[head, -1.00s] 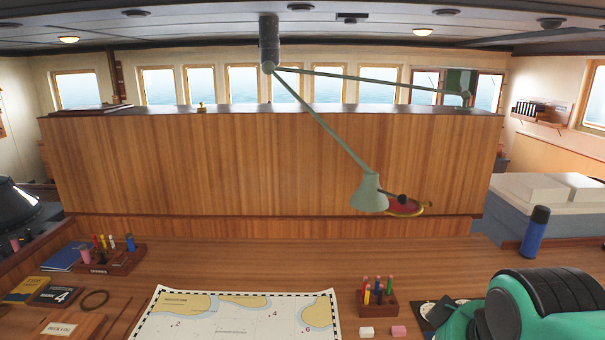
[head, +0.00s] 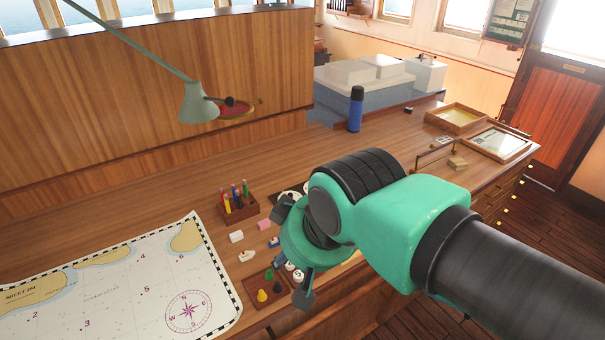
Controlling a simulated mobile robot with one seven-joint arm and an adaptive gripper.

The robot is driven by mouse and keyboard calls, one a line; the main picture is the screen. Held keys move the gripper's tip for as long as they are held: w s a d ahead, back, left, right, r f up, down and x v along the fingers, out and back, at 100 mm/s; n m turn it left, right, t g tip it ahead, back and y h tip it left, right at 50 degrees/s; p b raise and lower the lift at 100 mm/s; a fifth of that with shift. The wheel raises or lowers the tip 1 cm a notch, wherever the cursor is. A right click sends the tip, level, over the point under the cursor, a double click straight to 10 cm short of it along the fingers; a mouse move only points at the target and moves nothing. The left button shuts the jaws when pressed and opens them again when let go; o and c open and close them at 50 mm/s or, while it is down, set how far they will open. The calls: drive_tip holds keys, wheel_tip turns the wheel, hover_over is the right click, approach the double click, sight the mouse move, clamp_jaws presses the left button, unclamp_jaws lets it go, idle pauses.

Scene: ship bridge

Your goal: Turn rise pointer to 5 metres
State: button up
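No pointer with a metre scale can be made out in the head view. A dark plate with white parts (head: 287,193) lies on the desk behind my gripper and is mostly hidden; I cannot tell whether it carries the rise pointer. My gripper (head: 292,250) is above the desk's front part, right of the chart. Its two dark fingers are spread apart, and nothing shows between them that it holds.
The chart (head: 120,285) lies at left. A pencil holder (head: 239,212), two erasers, small ship models and a tray of coloured pawns (head: 252,288) are near my gripper. A lamp (head: 198,104) hangs at back left. A blue flask (head: 355,110) stands behind; wooden trays (head: 458,115) lie right.

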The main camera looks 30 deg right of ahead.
drive_tip(key=w+d+m+g+p, duration=0.1)
drive_tip(key=w+d+g+p, duration=0.1)
drive_tip(key=w+d, duration=0.8)
drive_tip(key=w+d+g+p, duration=0.1)
drive_tip(key=w+d, duration=0.6)
drive_tip(key=w, duration=0.7)
drive_tip(key=w+d+f+g+p, duration=0.1)
drive_tip(key=w+d+f, duration=0.4)
drive_tip(key=d+f, duration=0.3)
drive_tip(key=w+d+f+g+p, duration=0.1)
drive_tip(key=w+d+f+p, duration=0.1)
drive_tip(key=w+d+f, duration=0.3)
drive_tip(key=d+f, duration=0.4)
drive_tip(key=d, duration=0.7)
drive_tip(key=shift+w+f+m+g, duration=0.15)
drive_tip(key=shift+w+m+g, duration=0.15)
drive_tip(key=shift+w+m, duration=0.1)
drive_tip(key=shift+f, duration=0.2)
wheel_tip(320, 180, down, 13)
drive_tip(key=shift+f+b, duration=0.2)
drive_tip(key=shift+b, duration=0.2)
